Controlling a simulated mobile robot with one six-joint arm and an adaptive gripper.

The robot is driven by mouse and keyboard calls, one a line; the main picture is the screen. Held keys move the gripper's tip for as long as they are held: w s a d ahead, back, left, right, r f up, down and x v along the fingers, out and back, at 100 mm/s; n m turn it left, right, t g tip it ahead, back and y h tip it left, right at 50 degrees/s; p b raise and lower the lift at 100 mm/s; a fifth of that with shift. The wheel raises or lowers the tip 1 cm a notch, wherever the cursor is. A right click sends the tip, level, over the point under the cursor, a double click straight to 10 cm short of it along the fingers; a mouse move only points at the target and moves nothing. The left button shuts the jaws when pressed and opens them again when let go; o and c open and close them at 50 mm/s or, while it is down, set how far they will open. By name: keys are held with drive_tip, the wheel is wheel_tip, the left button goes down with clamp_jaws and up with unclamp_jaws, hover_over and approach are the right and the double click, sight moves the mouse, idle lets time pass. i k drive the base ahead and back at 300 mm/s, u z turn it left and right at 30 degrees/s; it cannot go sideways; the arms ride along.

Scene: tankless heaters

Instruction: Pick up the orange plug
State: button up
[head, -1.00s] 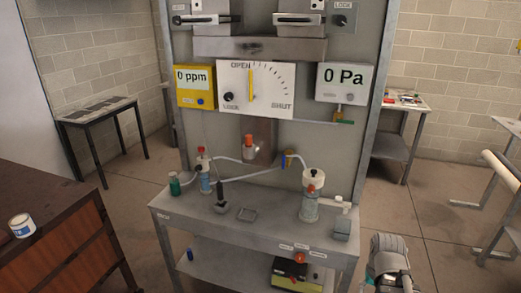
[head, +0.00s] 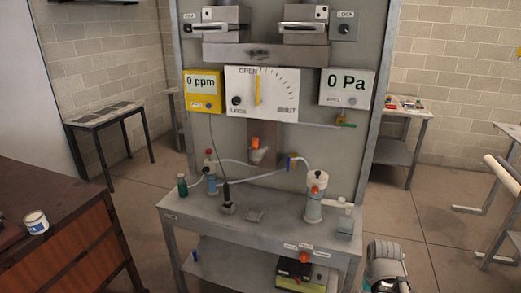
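Several small orange pieces show in the head view, and I cannot tell for sure which is the plug. One orange piece (head: 256,142) sits at the top of a pale fitting (head: 258,156) on the back panel. A third orange knob-like piece (head: 304,257) is at the lower shelf's front. Part of my grey-white arm (head: 386,265) shows at the lower right, apart from the bench. My gripper's fingertips are not visible.
The grey bench (head: 190,212) also holds a green bottle (head: 182,187), a blue-labelled bottle (head: 211,180), thin tubes and a black-stemmed tool (head: 227,200). A brown cabinet (head: 80,240) with a can (head: 36,222) stands at left.

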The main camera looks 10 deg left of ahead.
sight(255, 141)
drive_tip(key=u, duration=0.1)
drive_tip(key=i, duration=0.95)
drive_tip(key=z, duration=0.1)
